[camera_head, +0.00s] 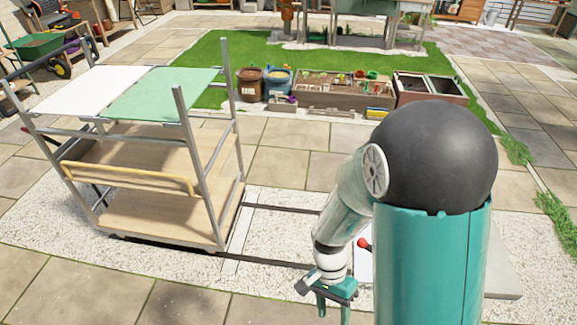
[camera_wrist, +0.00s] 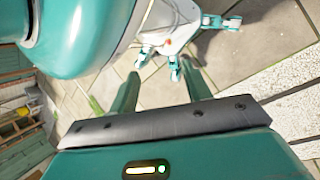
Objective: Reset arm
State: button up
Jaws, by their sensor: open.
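My gripper (camera_head: 334,296) hangs low at the lower middle of the head view, in front of my large teal arm link with its black rounded joint. In the wrist view my gripper (camera_wrist: 160,93) shows its two teal fingers apart, with nothing between them. Beyond the fingers the wrist view shows paving and parts of my own body and legs. The arm is bent, with the wrist below the black joint. No object is held.
A metal trolley (camera_head: 130,209) with wooden shelves and white and green top panels stands at left on gravel (camera_head: 285,232). Planter boxes (camera_head: 345,90) and buckets (camera_head: 279,82) stand by the lawn. A red-knobbed item (camera_head: 363,243) is partly hidden by my arm. Paving in front is clear.

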jog(key=d+r+n+t, duration=0.2)
jog(key=r+t, duration=0.1)
jog(key=r, duration=0.7)
jog(key=d+r+n+t, duration=0.1)
jog(key=r+n+t, duration=0.2)
jog(key=r, duration=0.6)
jog(key=w+d+r+n+t+y, duration=0.1)
jog(key=r+t, duration=0.4)
jog(key=r, duration=0.5)
jog(key=shift+d+r+n, duration=0.3)
jog(key=shift+d+n, duration=0.55)
jog(key=shift+n, duration=0.15)
